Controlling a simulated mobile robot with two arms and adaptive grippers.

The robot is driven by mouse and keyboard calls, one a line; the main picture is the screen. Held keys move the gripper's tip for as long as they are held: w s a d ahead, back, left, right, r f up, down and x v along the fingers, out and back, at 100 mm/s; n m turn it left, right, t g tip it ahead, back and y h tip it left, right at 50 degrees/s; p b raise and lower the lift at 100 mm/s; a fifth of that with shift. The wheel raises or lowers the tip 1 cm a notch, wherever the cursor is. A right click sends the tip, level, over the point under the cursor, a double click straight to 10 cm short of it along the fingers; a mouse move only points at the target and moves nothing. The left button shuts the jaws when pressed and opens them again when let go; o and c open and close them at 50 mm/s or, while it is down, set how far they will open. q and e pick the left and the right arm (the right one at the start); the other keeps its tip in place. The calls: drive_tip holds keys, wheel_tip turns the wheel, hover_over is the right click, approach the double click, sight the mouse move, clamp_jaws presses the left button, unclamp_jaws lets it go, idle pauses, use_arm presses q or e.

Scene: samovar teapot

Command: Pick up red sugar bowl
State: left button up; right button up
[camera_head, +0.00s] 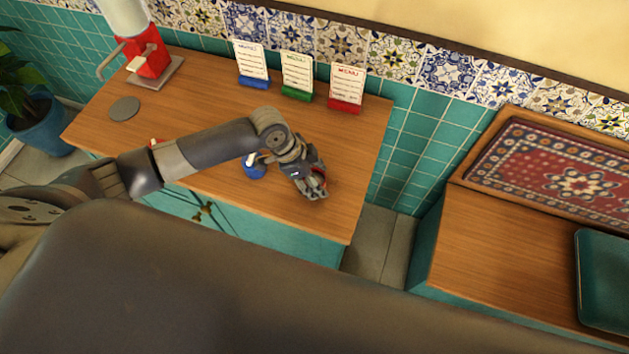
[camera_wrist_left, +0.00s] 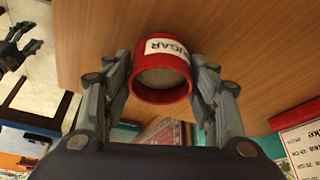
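The red sugar bowl (camera_wrist_left: 161,70) with a white "SUGAR" label sits between the two fingers of my left gripper (camera_wrist_left: 161,62) in the left wrist view. The fingers flank it closely; whether they touch it is unclear. In the head view my left gripper (camera_head: 317,188) is low over the right part of the wooden counter, and only a bit of red shows between its fingers. A dark jointed shape at the far left edge of the wrist view may be my right gripper (camera_wrist_left: 16,44); its finger state is unclear.
A blue object (camera_head: 254,169) stands on the counter (camera_head: 215,95) beside my left wrist. Blue, green and red menu stands (camera_head: 297,77) line the back. A red machine (camera_head: 148,52) and a grey disc (camera_head: 124,108) are at the left. A gap separates the right-hand counter (camera_head: 490,240).

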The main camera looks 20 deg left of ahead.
use_arm(q)
drive_tip(key=c, duration=0.5)
drive_tip(key=shift+r, duration=0.15)
drive_tip(key=shift+w+r+b, duration=0.1)
drive_tip(key=shift+r+b, duration=0.2)
drive_tip(key=shift+r, duration=0.3)
drive_tip(key=shift+s+r+b, duration=0.25)
drive_tip(key=shift+r, duration=0.25)
drive_tip(key=shift+s+r+b, duration=0.2)
drive_tip(key=shift+r, duration=0.25)
drive_tip(key=s+d+r+b, duration=0.2)
drive_tip(key=s+b, duration=0.1)
drive_tip(key=s, duration=1.2)
drive_tip(key=w+a+r+n+t+y, duration=0.1)
drive_tip(key=w+a+r+n+y, duration=0.1)
drive_tip(key=w+a+r+n, duration=0.2)
drive_tip(key=w+a+r+n+t+y, duration=0.1)
drive_tip(key=w+a+r+n+y, duration=0.1)
drive_tip(key=w+r+n, duration=0.7)
wheel_tip(320, 180, up, 5)
drive_tip(key=w+a, duration=0.1)
drive_tip(key=w, duration=0.1)
drive_tip(key=shift+w+a+f+n+t, duration=0.15)
drive_tip(key=shift+w+a+n+t, duration=0.15)
drive_tip(key=shift+a+n+t, duration=0.1)
